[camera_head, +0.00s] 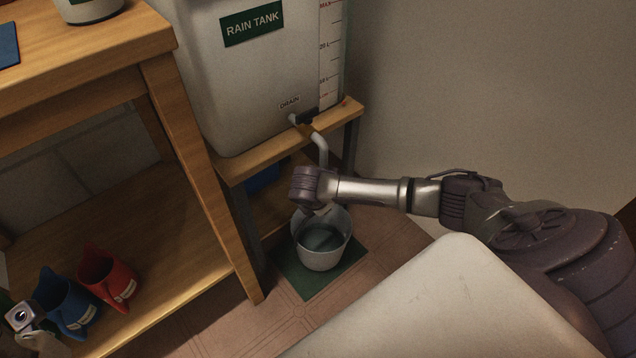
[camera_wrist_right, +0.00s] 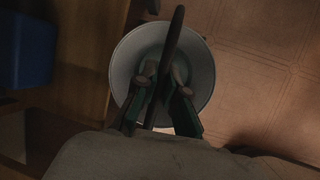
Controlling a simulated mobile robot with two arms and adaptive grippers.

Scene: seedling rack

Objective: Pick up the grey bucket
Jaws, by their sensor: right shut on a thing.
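The grey bucket (camera_head: 322,257) stands upright on a green mat (camera_head: 303,285) on the floor, below the drain pipe (camera_head: 321,148) of the rain tank. Its inside looks dark, perhaps with water in it. My right gripper (camera_head: 318,208) is over the bucket's rim in the head view, mostly hidden by my wrist. In the right wrist view the bucket (camera_wrist_right: 201,62) lies beneath the fingers, and its dark handle (camera_wrist_right: 174,45) runs up between them. My right gripper (camera_wrist_right: 163,85) is shut on the handle.
The rain tank (camera_head: 240,90) stands on a wooden stand (camera_head: 240,165) just behind the bucket. A wooden rack (camera_head: 190,150) is to the left, with a blue jug (camera_head: 62,300) and a red jug (camera_head: 108,275) on its lower shelf. Tiled floor lies free in front and right.

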